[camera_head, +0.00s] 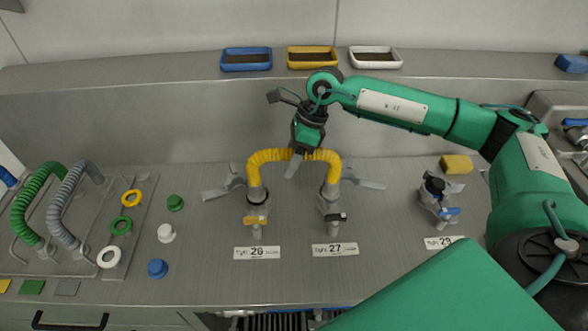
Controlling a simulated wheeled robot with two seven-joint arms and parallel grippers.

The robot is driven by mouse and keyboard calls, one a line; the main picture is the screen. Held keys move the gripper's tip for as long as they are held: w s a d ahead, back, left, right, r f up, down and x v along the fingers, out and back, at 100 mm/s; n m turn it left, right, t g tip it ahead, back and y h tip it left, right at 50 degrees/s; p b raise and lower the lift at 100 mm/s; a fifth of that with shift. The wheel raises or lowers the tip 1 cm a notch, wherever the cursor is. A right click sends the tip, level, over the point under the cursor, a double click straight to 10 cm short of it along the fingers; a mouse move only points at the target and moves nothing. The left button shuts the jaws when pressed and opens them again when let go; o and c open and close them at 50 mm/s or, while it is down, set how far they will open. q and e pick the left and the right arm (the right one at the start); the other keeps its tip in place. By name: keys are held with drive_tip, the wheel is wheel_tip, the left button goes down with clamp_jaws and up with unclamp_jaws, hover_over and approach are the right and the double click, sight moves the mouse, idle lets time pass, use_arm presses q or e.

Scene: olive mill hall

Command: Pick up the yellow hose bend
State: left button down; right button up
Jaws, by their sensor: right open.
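The yellow hose bend (264,157) is an upside-down U of ribbed hose. Its two ends sit on the grey valve fittings (256,196) behind the labels 26 and 27. My right gripper (294,164) comes down from above at the top middle of the bend, with one finger seen in front of the hose. Its jaws are open. The other finger is hidden, and I cannot tell whether the gripper touches the hose. My left gripper is not in view.
A green hose bend (34,195) and a grey hose bend (66,200) stand at the left, near coloured rings and caps. A third fitting (437,190) stands at the right by a yellow block (456,164). Blue, yellow and white trays (375,65) sit on the back ledge.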

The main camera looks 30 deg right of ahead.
drive_tip(key=shift+a+f, duration=0.15)
drive_tip(key=shift+f, duration=0.1)
clamp_jaws()
drive_tip(key=shift+r, duration=0.15)
